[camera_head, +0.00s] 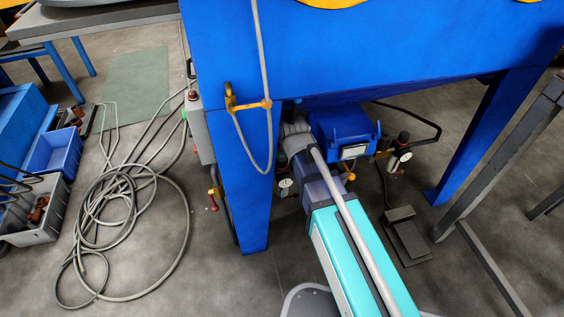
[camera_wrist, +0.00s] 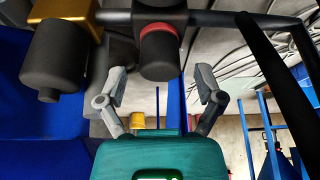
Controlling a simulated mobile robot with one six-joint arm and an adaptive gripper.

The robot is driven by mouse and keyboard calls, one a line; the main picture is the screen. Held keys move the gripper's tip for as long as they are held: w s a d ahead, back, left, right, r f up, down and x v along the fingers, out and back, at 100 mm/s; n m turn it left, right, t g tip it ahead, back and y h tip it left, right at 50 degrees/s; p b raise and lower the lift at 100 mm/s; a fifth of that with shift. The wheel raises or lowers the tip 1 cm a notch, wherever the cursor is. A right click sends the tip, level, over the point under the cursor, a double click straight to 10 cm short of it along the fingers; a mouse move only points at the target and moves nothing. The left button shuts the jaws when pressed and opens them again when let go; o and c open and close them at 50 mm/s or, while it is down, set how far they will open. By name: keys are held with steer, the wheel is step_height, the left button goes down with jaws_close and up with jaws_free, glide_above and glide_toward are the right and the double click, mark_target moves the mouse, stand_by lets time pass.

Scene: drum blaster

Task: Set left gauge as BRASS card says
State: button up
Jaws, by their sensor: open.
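A left gauge (camera_head: 285,186), small with a white dial, shows beside my arm under the blue machine in the head view. I cannot read its dial. A black knob with a red ring (camera_wrist: 160,55) shows in the wrist view. My gripper (camera_wrist: 159,74) is open, with its fingers on either side of this knob in the picture. I cannot tell whether they touch it. I cannot tell which gauge the knob belongs to. My arm hides the gripper in the head view. I make out no BRASS card.
The blue machine (camera_head: 380,45) and its legs frame the space. A blue box (camera_head: 342,125) and a second gauge (camera_head: 404,157) lie to the right of my arm. A grey foot pedal (camera_head: 407,235) is on the floor. A coiled hose (camera_head: 130,285) and bins lie left.

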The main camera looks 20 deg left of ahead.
steer(key=shift+w+a+f, duration=0.1)
steer(key=shift+w+f, duration=0.05)
steer(key=shift+f, duration=0.3)
steer(key=c, duration=1.1)
steer(key=shift+c, duration=0.2)
steer(key=shift+m, duration=0.4)
steer(key=o, duration=1.1)
steer(key=shift+o, duration=0.2)
steer(key=shift+n, duration=0.5)
